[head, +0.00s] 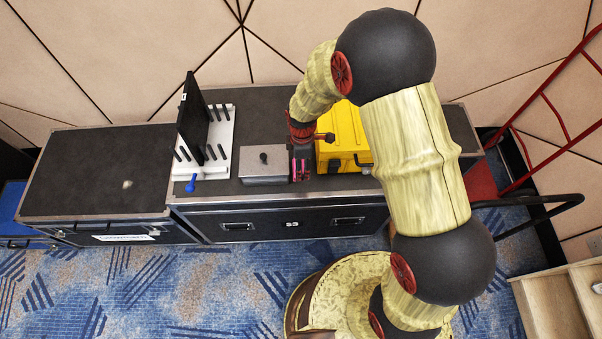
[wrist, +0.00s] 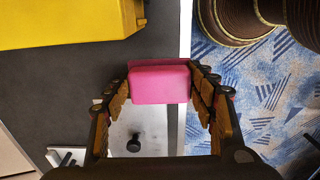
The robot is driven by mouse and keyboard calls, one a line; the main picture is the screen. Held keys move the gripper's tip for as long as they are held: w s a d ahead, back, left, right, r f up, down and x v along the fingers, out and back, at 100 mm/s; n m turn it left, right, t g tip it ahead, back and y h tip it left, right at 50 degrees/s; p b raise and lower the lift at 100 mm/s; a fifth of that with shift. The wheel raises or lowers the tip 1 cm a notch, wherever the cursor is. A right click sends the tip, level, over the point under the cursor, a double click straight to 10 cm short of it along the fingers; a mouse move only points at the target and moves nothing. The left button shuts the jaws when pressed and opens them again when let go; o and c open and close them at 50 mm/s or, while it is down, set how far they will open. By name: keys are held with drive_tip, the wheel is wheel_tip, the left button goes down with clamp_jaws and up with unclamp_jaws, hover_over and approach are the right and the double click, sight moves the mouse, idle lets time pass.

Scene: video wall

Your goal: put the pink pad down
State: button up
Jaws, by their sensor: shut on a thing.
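My gripper (head: 301,168) is above the front edge of the black case top, between a grey metal box and a yellow case. In the wrist view my gripper (wrist: 161,82) is shut on the pink pad (wrist: 160,84), a small block held between the two fingers. In the head view only a little pink shows at the fingers. I cannot tell whether the pad touches the surface below it.
The grey box (head: 263,165) with a black knob stands just left of my gripper. The yellow case (head: 342,135) is close on the right. A white pegged rack (head: 220,135) with an upright black panel (head: 193,115) stands further left. The left black case top (head: 95,175) is mostly clear.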

sight(302, 183)
wheel_tip(302, 183, down, 9)
drive_tip(key=shift+s+f+b, duration=0.1)
drive_tip(key=shift+f+b, duration=0.1)
drive_tip(key=shift+b, duration=0.7)
drive_tip(key=shift+f, duration=0.1)
drive_tip(key=o, duration=1)
